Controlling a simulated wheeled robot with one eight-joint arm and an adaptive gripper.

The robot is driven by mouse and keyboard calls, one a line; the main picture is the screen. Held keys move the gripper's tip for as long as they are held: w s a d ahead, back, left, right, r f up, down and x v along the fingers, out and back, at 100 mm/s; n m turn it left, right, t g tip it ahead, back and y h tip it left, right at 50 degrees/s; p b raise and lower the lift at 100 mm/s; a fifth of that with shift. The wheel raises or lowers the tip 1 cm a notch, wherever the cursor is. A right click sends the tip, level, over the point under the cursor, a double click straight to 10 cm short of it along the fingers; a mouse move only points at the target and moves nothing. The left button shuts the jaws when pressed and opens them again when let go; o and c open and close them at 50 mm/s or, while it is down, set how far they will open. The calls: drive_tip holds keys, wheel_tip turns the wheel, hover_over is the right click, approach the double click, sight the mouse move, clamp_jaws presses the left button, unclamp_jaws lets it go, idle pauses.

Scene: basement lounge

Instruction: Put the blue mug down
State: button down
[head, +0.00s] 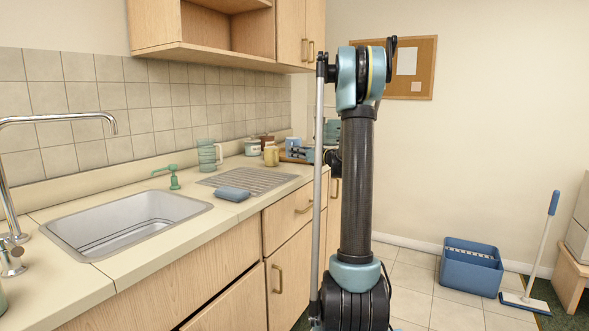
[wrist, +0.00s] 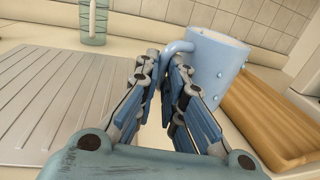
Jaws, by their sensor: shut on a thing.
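The blue mug (wrist: 218,68) is light blue with small raised dots and shows at the upper middle right of the wrist view. My gripper (wrist: 166,65) is shut on its handle, with the mug body to the right of the fingers. The mug is roughly upright, slightly tilted in the picture. I cannot tell whether its base touches the counter.
A tan ribbed object (wrist: 265,115) lies close to the mug's right. The grooved drainboard (head: 249,180) is left of my gripper. A yellow mug (head: 271,156), a lidded pot (head: 252,147) and a greenish glass (head: 207,155) stand on the counter.

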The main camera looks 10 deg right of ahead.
drive_tip(key=shift+f, duration=3)
drive_tip(key=shift+s, duration=0.1)
drive_tip(key=c, duration=1.7)
unclamp_jaws()
drive_tip(key=shift+f, duration=0.1)
